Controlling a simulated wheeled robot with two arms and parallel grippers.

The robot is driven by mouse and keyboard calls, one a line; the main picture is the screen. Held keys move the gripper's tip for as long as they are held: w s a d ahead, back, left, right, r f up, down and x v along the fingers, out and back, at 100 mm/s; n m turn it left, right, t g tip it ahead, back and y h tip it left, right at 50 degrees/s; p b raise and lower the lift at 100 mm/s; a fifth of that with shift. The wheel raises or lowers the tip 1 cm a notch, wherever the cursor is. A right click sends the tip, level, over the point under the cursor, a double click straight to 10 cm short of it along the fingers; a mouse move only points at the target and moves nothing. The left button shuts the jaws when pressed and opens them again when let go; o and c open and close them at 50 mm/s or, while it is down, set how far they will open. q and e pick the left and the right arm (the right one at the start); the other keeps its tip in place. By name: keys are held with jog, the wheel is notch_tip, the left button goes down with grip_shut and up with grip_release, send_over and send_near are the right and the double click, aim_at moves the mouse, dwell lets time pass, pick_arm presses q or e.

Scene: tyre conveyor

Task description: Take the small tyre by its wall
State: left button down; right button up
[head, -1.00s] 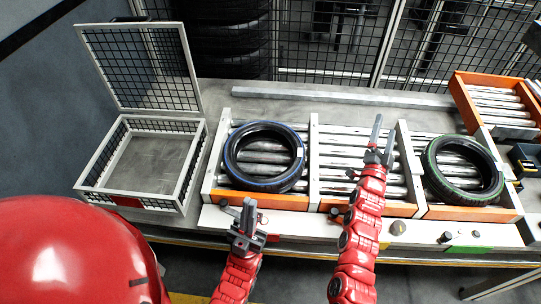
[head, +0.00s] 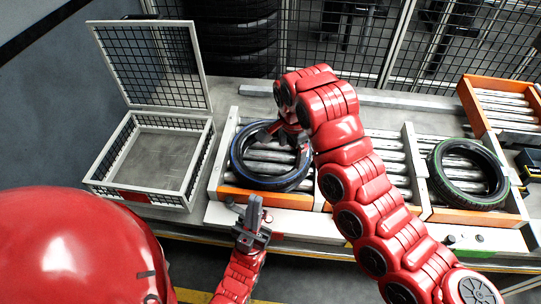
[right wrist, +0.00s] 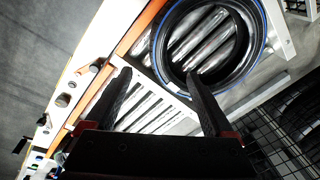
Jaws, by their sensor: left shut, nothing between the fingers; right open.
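A black tyre with a blue line (head: 262,182) lies flat on the left roller section; it also shows in the right wrist view (right wrist: 248,72). A similar tyre with a green line (head: 466,198) lies on the right section; their sizes look alike. My right gripper (head: 282,143) is open above the blue-lined tyre. In the right wrist view its fingers (right wrist: 157,74) point at that tyre. One finger overlaps the near part of the ring and the other is outside it. Contact cannot be told. My left gripper (head: 252,214) is shut and empty in front of the conveyor edge.
A wire crate (head: 201,160) with its lid (head: 150,65) raised stands left of the conveyor. My right arm covers much of the middle roller section. An orange-sided roller lane (head: 470,105) is at the far right. Mesh fencing and stacked tyres (head: 235,40) stand behind.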

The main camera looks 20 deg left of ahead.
jog(key=b, duration=0.1)
send_near(290, 176)
jog(key=shift+w+a+f, duration=0.1)
jog(key=shift+a+f, duration=0.35)
jog(key=shift+f, duration=0.25)
jog(key=f, duration=0.2)
jog(key=w+f, duration=0.1)
jog(key=f, duration=0.1)
jog(key=shift+d+p, duration=0.1)
jog(key=shift+p, duration=0.25)
jog(key=shift+w+f, duration=0.1)
jog(key=shift+f, duration=0.55)
jog(key=shift+f+p, duration=0.5)
jog(key=shift+p, duration=0.25)
notch_tip(290, 176, down, 4)
jog(key=shift+w+d+r+p, duration=0.15)
jog(key=shift+r+p, duration=0.1)
jog(key=shift+p, duration=0.55)
jog(key=shift+w+f, duration=0.15)
jog(key=shift+f, duration=0.25)
grip_shut()
